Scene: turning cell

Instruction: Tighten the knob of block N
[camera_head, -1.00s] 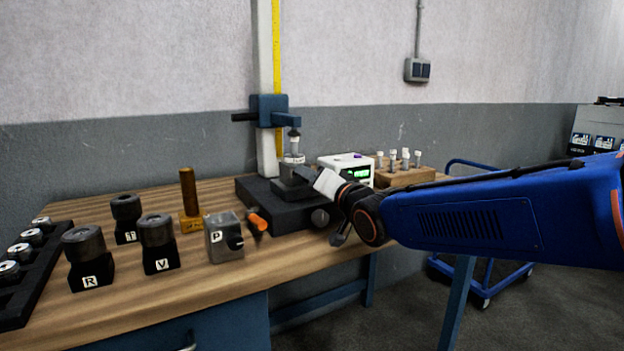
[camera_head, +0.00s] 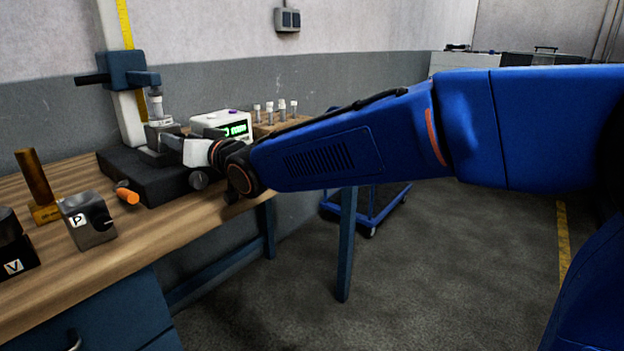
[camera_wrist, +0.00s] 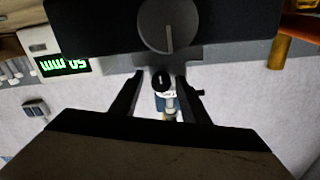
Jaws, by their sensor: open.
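A grey block (camera_head: 158,153) sits on the black base of the measuring stand, under its upright gauge. Its letter is not readable, so I cannot tell whether it is block N. My gripper (camera_head: 188,150) is close at its right side in the head view. The wrist view is upside down. There my open gripper (camera_wrist: 159,80) has one finger on each side of a small round black knob (camera_wrist: 162,80) with a pale mark. I cannot tell whether the fingers touch it. Part of the grey block (camera_wrist: 190,57) shows behind the fingertips.
The stand's black base (camera_head: 130,178) carries a large round knob, also in the wrist view (camera_wrist: 168,25). A display box (camera_head: 220,124), an orange-handled tool (camera_head: 127,196), a block lettered P (camera_head: 90,222), a block lettered V (camera_head: 15,262) and a brass post (camera_head: 35,178) stand nearby.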

